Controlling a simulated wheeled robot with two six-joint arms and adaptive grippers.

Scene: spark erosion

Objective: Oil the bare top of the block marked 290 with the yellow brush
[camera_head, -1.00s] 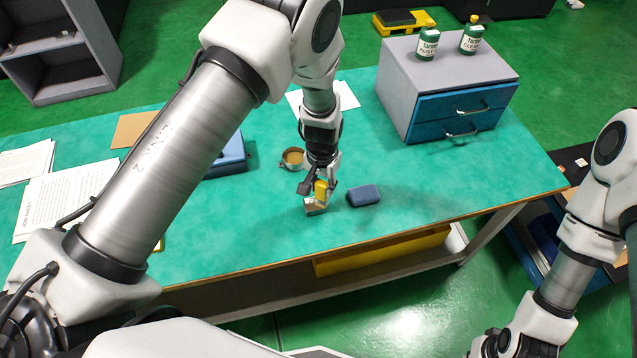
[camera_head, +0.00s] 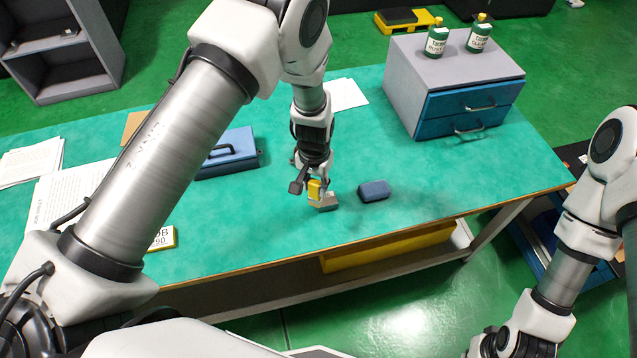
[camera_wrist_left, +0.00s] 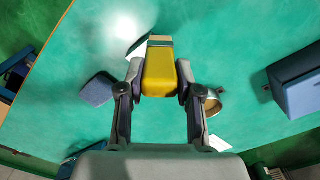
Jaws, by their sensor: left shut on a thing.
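My left gripper (camera_head: 314,184) is shut on the yellow brush (camera_head: 314,190), above the table's front middle. In the left wrist view the brush (camera_wrist_left: 160,72) sits between both fingers (camera_wrist_left: 159,88), its grey-banded head pointing away. A yellow-edged plate (camera_head: 161,238) reading 290 shows partly past my left arm at the left front; I cannot tell whether it belongs to the block. No block is clearly visible there. A round metal cup (camera_wrist_left: 214,104) shows beside the gripper in the left wrist view. My right arm is at the right; its gripper is out of frame.
A dark blue rounded pad (camera_head: 374,191) lies just right of the brush on the green table (camera_head: 440,180). A blue case (camera_head: 228,155) lies behind left. A grey drawer cabinet (camera_head: 410,85) with two green bottles (camera_head: 437,40) stands at the back right. Papers lie left.

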